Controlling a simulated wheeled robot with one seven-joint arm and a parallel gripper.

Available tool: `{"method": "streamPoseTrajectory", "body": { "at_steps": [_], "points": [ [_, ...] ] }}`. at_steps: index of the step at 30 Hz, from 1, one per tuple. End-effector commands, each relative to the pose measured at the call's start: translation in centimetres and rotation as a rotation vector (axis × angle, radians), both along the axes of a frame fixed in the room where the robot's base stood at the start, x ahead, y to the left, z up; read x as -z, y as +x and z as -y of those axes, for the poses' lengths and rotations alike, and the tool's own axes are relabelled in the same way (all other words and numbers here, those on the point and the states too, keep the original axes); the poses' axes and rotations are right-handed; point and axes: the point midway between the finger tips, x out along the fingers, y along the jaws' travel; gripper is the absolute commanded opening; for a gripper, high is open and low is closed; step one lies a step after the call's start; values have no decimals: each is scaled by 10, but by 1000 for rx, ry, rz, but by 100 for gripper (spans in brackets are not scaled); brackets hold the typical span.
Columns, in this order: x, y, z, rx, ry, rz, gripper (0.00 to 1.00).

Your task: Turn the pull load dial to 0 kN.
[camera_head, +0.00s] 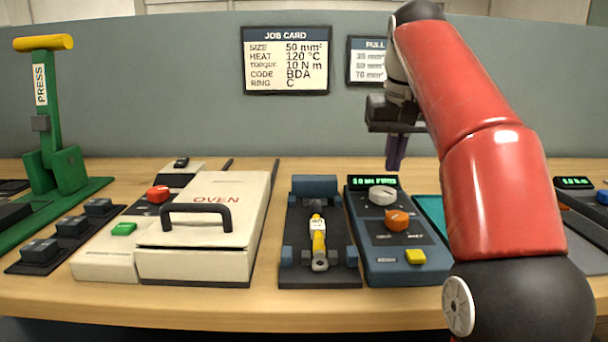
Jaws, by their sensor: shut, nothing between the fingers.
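A blue control box (396,252) stands right of the middle of the bench, with a green lit display (374,181) whose text reads about 3.0 kN, though it is small and blurred. On its face are a grey-white dial (383,195), an orange knob (397,220) and a yellow button (415,257). I cannot read which of the two knobs is labelled pull load. My gripper (395,168) points down, shut and empty, above and just behind the box's display end. It appears apart from the dial.
A blue-black cradle with a yellow-handled lug piece (318,240) sits left of the box. A white oven (195,245) and green press (62,170) stand further left. A job card (287,60) hangs behind. My red arm hides part of the bench at right.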

Motion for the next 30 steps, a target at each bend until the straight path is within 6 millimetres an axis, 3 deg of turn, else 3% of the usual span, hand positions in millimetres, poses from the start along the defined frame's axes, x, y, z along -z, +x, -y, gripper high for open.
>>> {"method": "streamPoseTrajectory", "body": {
  "at_steps": [3, 8, 21, 30],
  "points": [
    [-4, 2, -17, -3, 1, 1, 0],
    [0, 1, -18, 2, 0, 0, 0],
    [55, 1, -18, 1, 1, 1, 0],
    [65, 1, -18, 1, 1, 1, 0]
  ]
}}
